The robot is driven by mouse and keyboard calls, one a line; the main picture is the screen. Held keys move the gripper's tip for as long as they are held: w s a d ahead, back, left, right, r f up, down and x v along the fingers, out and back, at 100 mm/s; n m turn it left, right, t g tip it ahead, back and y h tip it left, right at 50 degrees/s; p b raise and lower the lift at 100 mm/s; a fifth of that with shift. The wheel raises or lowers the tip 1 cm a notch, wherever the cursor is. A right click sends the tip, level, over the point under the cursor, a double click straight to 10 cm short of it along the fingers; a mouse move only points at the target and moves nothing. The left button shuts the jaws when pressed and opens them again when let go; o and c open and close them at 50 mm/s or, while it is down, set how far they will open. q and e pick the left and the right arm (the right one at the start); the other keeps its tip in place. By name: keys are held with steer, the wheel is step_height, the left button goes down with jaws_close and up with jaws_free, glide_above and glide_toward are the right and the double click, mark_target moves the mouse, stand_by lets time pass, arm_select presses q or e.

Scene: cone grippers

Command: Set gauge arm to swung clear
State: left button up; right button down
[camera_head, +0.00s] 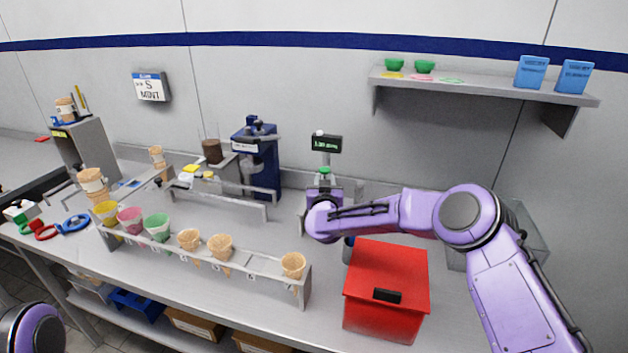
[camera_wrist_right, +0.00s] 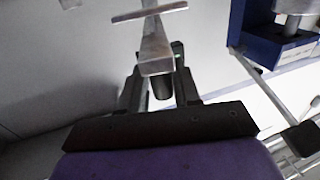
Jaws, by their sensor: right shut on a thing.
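My right gripper (camera_head: 324,184) is over the counter in the head view, in front of the small display post, and its fingers are mostly hidden by its own wrist. In the right wrist view, my right gripper (camera_wrist_right: 160,88) is shut on a short dark knob (camera_wrist_right: 162,88) between its two black fingers. A tapered grey metal arm (camera_wrist_right: 154,45) with a crossbar lies in line with the knob. I cannot tell for sure whether this is the gauge arm, or how far it is swung. My left gripper is out of view.
A blue press (camera_head: 258,155) stands left of my right gripper. A red box (camera_head: 385,290) stands below my right forearm. A cone rack (camera_head: 205,262) runs along the front. A display (camera_head: 326,143) stands behind the gripper, and a wall shelf (camera_head: 480,84) hangs upper right.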

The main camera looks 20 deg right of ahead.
steer(key=d, duration=0.1)
steer(key=d+n+y, duration=0.1)
steer(key=s+y, duration=0.1)
steer(key=shift+d+r+n+t+b, duration=0.3)
steer(key=shift+d+r+t, duration=0.05)
steer(key=shift+d+t, duration=0.05)
steer(key=c, duration=1.1)
jaws_free()
steer(key=shift+w+f, duration=0.1)
steer(key=shift+o, duration=0.2)
steer(key=b+v, duration=0.3)
steer(key=v, duration=0.7)
steer(key=shift+f, duration=0.2)
steer(key=shift+c, duration=0.2)
